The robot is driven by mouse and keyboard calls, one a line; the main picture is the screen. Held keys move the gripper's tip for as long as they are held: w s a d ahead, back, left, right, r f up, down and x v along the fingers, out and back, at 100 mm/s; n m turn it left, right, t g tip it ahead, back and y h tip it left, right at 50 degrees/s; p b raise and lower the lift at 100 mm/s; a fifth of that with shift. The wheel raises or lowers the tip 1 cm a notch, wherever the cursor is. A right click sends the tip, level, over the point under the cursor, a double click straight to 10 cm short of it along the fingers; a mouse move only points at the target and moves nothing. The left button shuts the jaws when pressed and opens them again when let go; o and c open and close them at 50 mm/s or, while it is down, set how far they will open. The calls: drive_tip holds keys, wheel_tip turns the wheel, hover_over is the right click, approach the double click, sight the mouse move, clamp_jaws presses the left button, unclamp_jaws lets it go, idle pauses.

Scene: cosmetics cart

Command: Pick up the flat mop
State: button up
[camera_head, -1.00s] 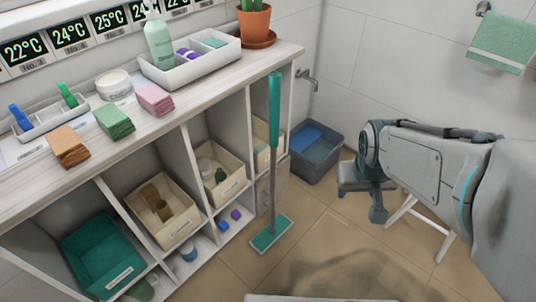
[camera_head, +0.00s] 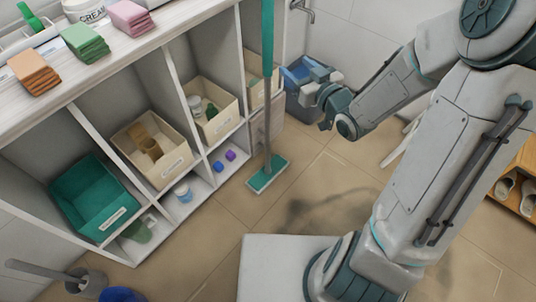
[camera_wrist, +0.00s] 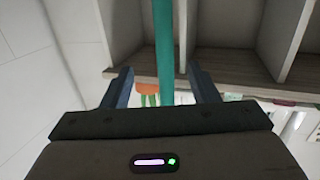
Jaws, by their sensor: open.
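The flat mop (camera_head: 268,128) stands upright on the floor in front of the shelf, with a teal upper handle, a grey lower pole and a flat teal head. The top of its handle is cut off in the head view. My gripper (camera_head: 312,78) is open, just right of the mop's pole in that view. In the wrist view, the teal handle (camera_wrist: 163,40) runs between the two open fingers of my gripper (camera_wrist: 162,76). I cannot tell whether it is inside the jaws or beyond the fingertips. No finger visibly touches it.
The white shelf unit (camera_head: 73,122) with bins stands left of the mop. A blue-grey bucket (camera_head: 294,104) is behind my gripper by the wall. A toilet brush holder (camera_head: 88,284) is at the lower left. The tiled floor around the mop head is clear.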

sight(271, 44)
drive_tip(key=shift+y, duration=0.3)
drive_tip(key=b+x, duration=0.1)
drive_tip(key=x, duration=0.8)
drive_tip(key=b+x, duration=0.1)
drive_tip(key=x, duration=0.3)
drive_tip(key=shift+w+a+r+b, duration=0.3)
drive_tip(key=shift+a+r+b, duration=0.05)
clamp_jaws()
